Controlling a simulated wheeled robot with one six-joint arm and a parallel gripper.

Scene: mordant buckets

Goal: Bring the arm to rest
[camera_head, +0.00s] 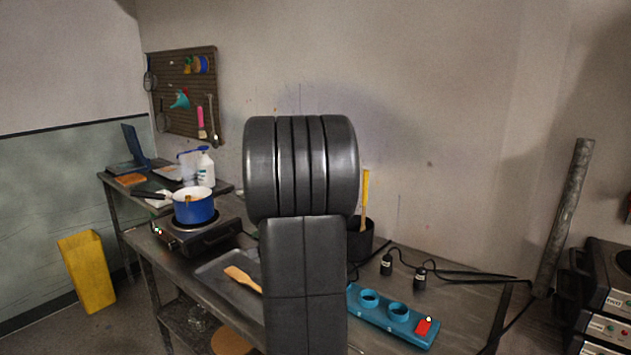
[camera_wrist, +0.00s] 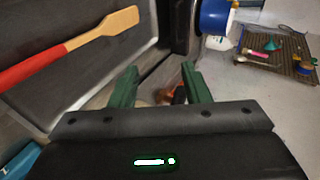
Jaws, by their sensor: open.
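My gripper (camera_wrist: 160,88) shows in the wrist view with its two green fingers apart and nothing between them. In the head view my dark arm stands upright in the middle and hides my gripper and part of the bench. Beyond the fingers in the wrist view are the bench edge and something orange, too small to tell.
A metal bench (camera_head: 465,293) carries a tray with a wooden spatula (camera_head: 242,279), a blue pot (camera_head: 194,207) on a hot plate (camera_head: 205,236), a black bucket (camera_head: 362,243) and a teal holder (camera_head: 380,320). A yellow bin (camera_head: 87,271) stands at left on open floor.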

